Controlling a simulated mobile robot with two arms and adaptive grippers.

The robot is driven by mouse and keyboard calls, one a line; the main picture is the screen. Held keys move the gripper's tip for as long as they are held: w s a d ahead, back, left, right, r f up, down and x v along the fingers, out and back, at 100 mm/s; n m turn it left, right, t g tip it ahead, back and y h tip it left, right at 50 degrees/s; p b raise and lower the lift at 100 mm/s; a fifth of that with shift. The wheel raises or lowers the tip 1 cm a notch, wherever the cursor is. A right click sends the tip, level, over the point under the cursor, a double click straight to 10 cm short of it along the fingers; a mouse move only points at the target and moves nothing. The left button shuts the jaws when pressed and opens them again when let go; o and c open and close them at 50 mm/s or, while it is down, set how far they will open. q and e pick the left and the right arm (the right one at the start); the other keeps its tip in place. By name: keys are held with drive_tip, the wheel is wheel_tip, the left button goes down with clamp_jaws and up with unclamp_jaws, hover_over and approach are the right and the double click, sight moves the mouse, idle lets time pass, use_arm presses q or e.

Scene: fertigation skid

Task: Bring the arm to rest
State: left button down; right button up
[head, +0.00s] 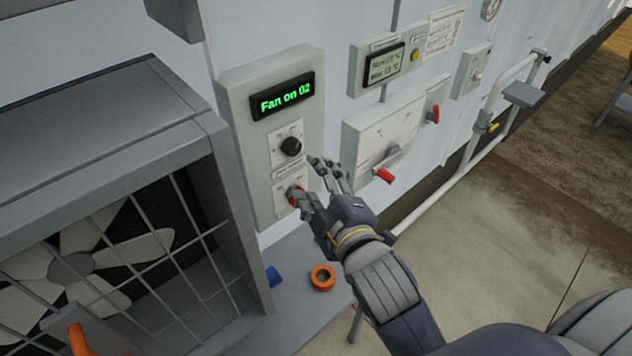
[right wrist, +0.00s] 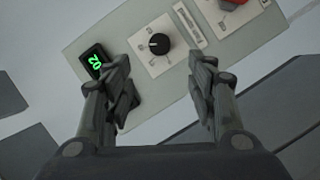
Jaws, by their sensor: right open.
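My right gripper (head: 318,182) is in front of the fan control panel (head: 240,160), low on its right side. Its fingers are spread with nothing between them, as the right wrist view (right wrist: 160,85) shows. The panel's display (head: 282,97) reads "Fan on 02" in green. Below it is a black knob (head: 291,147), which also shows in the right wrist view (right wrist: 159,44). A red control (head: 294,193) at the panel's bottom is partly hidden behind my fingers. I cannot tell in the head view whether a finger touches it; in the right wrist view it lies beyond the fingers. My left gripper is not in view.
A caged fan (head: 75,266) stands at left. A grey shelf (head: 300,262) below the panel holds an orange ring (head: 322,278) and a blue piece (head: 273,276). To the right are a box with red handles (head: 383,175) and a white pipe (head: 447,190). Open floor lies lower right.

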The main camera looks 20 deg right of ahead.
idle(0.4)
drive_tip(key=s+d+f+m+g, duration=0.2)
drive_tip(key=s+f+m+g, duration=0.35)
drive_tip(key=s+f, duration=0.55)
drive_tip(key=s+d+f+m+g, duration=0.2)
drive_tip(key=s+f+m+g, duration=0.45)
drive_tip(key=f, duration=0.65)
drive_tip(key=s+f+n+g+b, duration=0.15)
drive_tip(key=f+b, duration=0.25)
drive_tip(key=f, duration=1.3)
drive_tip(key=s+f+b, duration=0.3)
drive_tip(key=f+b, duration=0.1)
drive_tip(key=f, duration=1.4)
drive_tip(key=s+d+f+b, duration=0.1)
drive_tip(key=s+f+b, duration=0.2)
drive_tip(key=s+f, duration=0.5)
drive_tip(key=s+d+f+g+b, duration=0.1)
drive_tip(key=s+d+f+b, duration=0.1)
drive_tip(key=s+f, duration=0.6)
wheel_tip(320, 180, down, 6)
drive_tip(key=shift+s+r+b, duration=0.15)
drive_tip(key=shift+s+b, duration=0.2)
drive_tip(key=shift+b, duration=0.4)
